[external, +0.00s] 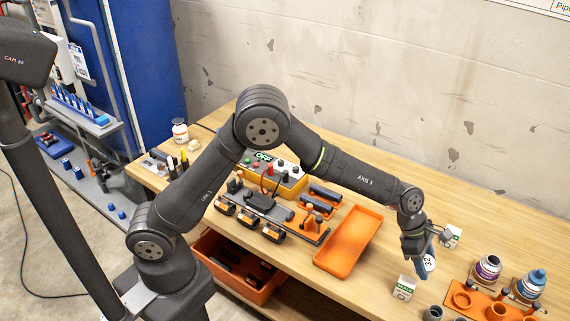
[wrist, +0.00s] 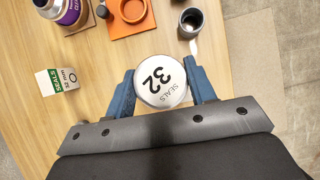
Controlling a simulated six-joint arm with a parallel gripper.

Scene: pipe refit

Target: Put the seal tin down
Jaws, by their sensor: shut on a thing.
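The seal tin is a round white tin with a lid marked "32 SEALS" (wrist: 160,82). My gripper (wrist: 161,84) is shut on it, with one blue finger on each side. In the external view my gripper (external: 420,268) points down over the right part of the bench, and the tin (external: 430,262) shows partly beside the fingers. The gap between the tin and the bench top is hard to judge. The tin's underside is hidden.
A white-and-green box (external: 404,287) stands close in front of my gripper, another (external: 452,236) behind it. An orange rack (external: 496,308) with bottles and a grey cup (external: 433,313) are to the right. An orange tray (external: 349,241) lies left.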

